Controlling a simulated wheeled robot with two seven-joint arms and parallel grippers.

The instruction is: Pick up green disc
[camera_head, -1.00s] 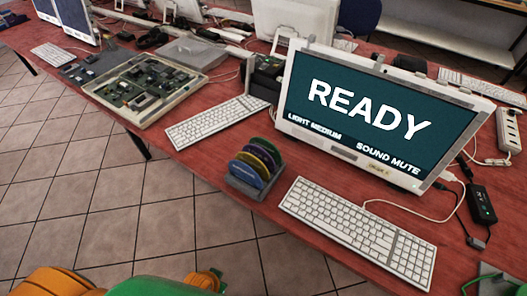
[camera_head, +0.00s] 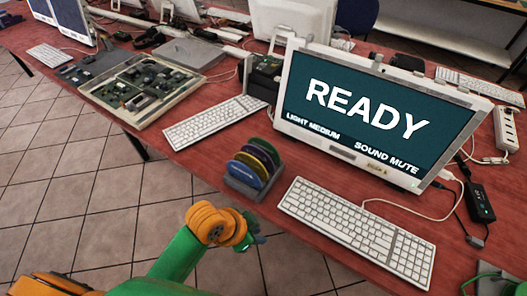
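Several thin discs stand upright in a dark slotted rack (camera_head: 240,187) near the table's front edge. A blue disc (camera_head: 246,174) is at the front, with yellowish and purple ones behind it. A dark green disc (camera_head: 266,147) seems to be at the back, mostly covered by the others. My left arm, green and orange, reaches in from the bottom. My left gripper (camera_head: 258,238) is small and dark, just in front of and below the rack, apart from it. Its finger opening is not clear.
A white keyboard (camera_head: 355,228) lies right of the rack, and another keyboard (camera_head: 213,121) lies behind it to the left. A monitor (camera_head: 370,115) reading READY stands behind. A tray of circuit boards (camera_head: 140,90) is at the left. The tiled floor is open in front.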

